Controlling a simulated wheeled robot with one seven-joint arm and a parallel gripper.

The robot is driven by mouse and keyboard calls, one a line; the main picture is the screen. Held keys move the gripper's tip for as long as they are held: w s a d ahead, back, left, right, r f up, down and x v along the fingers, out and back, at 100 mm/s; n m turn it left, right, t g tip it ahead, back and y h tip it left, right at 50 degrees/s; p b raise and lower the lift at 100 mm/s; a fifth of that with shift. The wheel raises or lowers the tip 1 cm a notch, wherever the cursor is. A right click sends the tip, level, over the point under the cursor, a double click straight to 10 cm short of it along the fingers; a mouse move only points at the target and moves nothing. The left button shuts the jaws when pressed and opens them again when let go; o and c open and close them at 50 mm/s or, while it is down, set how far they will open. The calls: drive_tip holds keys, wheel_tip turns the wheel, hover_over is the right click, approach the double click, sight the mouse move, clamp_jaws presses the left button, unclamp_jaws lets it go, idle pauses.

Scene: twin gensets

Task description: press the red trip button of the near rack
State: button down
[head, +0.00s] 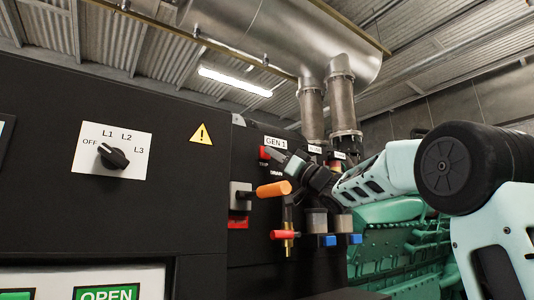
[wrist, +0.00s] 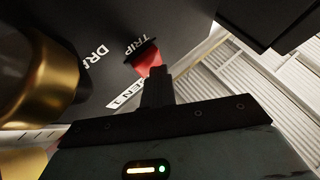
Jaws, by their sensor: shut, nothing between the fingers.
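The red trip button (head: 264,153) sits on the dark rack panel under the GEN 1 label (head: 276,142), with the word TRIP below it. My gripper (head: 281,157) is shut and empty, its tip just right of the button in the head view. In the wrist view the shut fingers (wrist: 158,88) point at the red button (wrist: 150,64) and overlap its lower edge. The button's surround is partly dark there, beside the TRIP lettering (wrist: 136,46). I cannot tell whether the fingertips touch the button.
Below the button are an orange handle (head: 273,189) and a red valve handle (head: 284,235). Blue-handled parts (head: 329,240) stand right of them, before a green engine (head: 400,240). A large brass part (wrist: 40,65) is close by at left in the wrist view. A rotary switch (head: 113,156) is at left.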

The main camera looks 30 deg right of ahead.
drive_tip(key=shift+s, duration=0.1)
drive_tip(key=shift+s+b, duration=0.55)
drive_tip(key=shift+s, duration=0.2)
drive_tip(key=shift+s, duration=0.1)
drive_tip(key=s+b, duration=0.2)
drive_tip(key=s, duration=0.2)
drive_tip(key=shift+s+d, duration=0.1)
drive_tip(key=shift+s, duration=0.3)
idle(0.5)
